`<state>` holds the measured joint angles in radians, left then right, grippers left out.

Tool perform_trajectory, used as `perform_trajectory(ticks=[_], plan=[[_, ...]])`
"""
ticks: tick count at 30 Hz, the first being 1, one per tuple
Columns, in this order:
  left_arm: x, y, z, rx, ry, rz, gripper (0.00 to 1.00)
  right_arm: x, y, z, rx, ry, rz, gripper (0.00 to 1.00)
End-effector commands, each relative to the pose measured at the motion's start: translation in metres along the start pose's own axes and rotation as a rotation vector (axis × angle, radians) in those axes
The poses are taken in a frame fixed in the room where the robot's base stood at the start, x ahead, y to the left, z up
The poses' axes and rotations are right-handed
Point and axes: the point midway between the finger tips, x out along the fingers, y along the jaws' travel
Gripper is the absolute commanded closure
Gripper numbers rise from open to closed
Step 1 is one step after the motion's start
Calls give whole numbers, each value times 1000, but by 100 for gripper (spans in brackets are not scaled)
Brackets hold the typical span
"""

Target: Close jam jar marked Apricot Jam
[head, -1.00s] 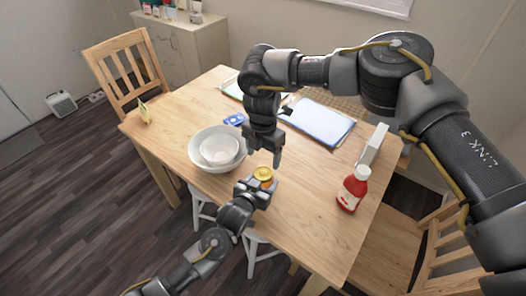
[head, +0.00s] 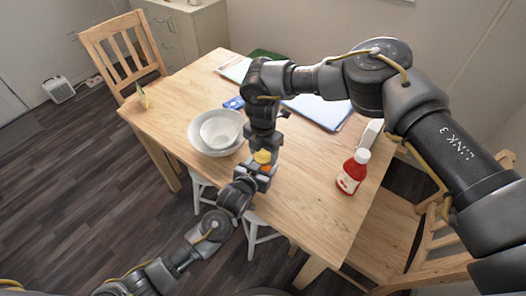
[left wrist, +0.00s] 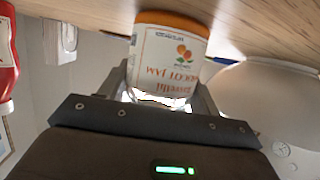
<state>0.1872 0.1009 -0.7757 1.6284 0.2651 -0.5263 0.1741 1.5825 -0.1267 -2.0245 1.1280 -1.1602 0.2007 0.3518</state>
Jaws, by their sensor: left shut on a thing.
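The jam jar (left wrist: 172,55) shows upside down in the left wrist view, its white label reading Apricot Jam with orange fruit. My left gripper (head: 258,180) is shut on the jar near the table's front edge. In the head view a little of the jar's orange side (head: 266,168) shows between the grippers.
Nested white bowls (head: 217,134) stand close to the left of the grippers. A red sauce bottle (head: 352,172) stands to the right, with a white box (head: 371,133) behind it. The table's right front (head: 310,215) is clear.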

Motion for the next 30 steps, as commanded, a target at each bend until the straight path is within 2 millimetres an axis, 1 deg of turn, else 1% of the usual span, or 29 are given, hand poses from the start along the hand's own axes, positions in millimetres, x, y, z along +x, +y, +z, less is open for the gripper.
perform_trajectory(ticks=[1,6,8,11,13,15,18,21,29,30], plan=[[0,0,0,0,1,0,100,0,0,0,0,0,0,45],[0,0,0,0,1,0,100,0,0,0,0,0,0,67],[0,0,0,0,1,0,100,0,0,0,0,0,0,74],[0,0,0,0,1,0,100,0,0,0,29,1,1,74],[0,0,0,0,1,0,100,1,1,-1,129,4,2,74],[0,0,0,0,1,0,100,1,1,-1,273,5,2,74],[0,0,0,0,1,0,100,0,1,-1,448,4,1,74],[0,0,0,0,1,0,100,0,0,-1,545,3,0,74],[0,0,0,0,1,0,100,0,0,0,564,1,0,74],[0,0,0,0,1,0,100,0,0,0,564,1,0,46]])
